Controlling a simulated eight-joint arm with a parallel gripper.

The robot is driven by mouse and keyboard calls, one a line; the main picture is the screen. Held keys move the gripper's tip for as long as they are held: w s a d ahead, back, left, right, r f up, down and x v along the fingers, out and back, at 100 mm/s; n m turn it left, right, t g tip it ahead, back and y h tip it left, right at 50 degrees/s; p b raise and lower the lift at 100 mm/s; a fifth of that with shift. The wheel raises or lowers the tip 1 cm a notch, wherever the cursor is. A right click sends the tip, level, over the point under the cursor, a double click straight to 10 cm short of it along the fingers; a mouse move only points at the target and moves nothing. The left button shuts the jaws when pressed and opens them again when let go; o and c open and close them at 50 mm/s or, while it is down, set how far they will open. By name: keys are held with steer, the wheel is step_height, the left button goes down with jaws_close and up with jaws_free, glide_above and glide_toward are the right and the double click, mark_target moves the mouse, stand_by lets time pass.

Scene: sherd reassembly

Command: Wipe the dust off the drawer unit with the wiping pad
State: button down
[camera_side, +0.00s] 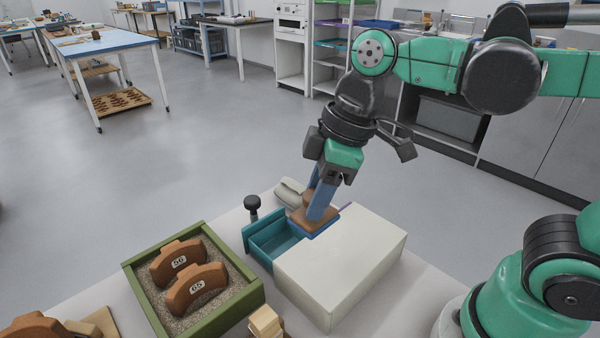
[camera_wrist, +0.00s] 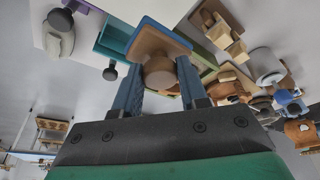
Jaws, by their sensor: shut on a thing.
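The drawer unit (camera_side: 340,262) is a white box on the table in the side view. Its teal drawer (camera_side: 272,240) is pulled out on the left, and its inside looks empty. My gripper (camera_side: 318,207) points down with blue fingers shut on the wiping pad (camera_side: 299,216), a brown block with a blue underside. The pad is at the unit's back left top edge, beside the open drawer; I cannot tell whether it touches. In the wrist view the pad (camera_wrist: 158,42) sits between the two fingers of my gripper (camera_wrist: 160,75). No dust can be made out.
A green-rimmed sand tray (camera_side: 250,296) holds two brown sherds (camera_side: 196,287) marked 56 and 65, left of the unit. A dark-knobbed tool (camera_side: 252,205) and a pale object (camera_side: 289,191) stand behind the drawer. Wooden blocks (camera_side: 265,322) lie at the front.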

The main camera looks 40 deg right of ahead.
steer(key=shift+f, duration=0.25)
stand_by(0.3)
steer(key=shift+f, duration=3.35)
steer(key=shift+w+d+f, duration=0.1)
steer(key=shift+d+f, duration=0.4)
steer(key=shift+f, duration=0.2)
steer(key=shift+d, duration=1.55)
steer(key=shift+a, duration=1.95)
steer(key=shift+a+r, duration=0.15)
steer(key=shift+r, duration=4)
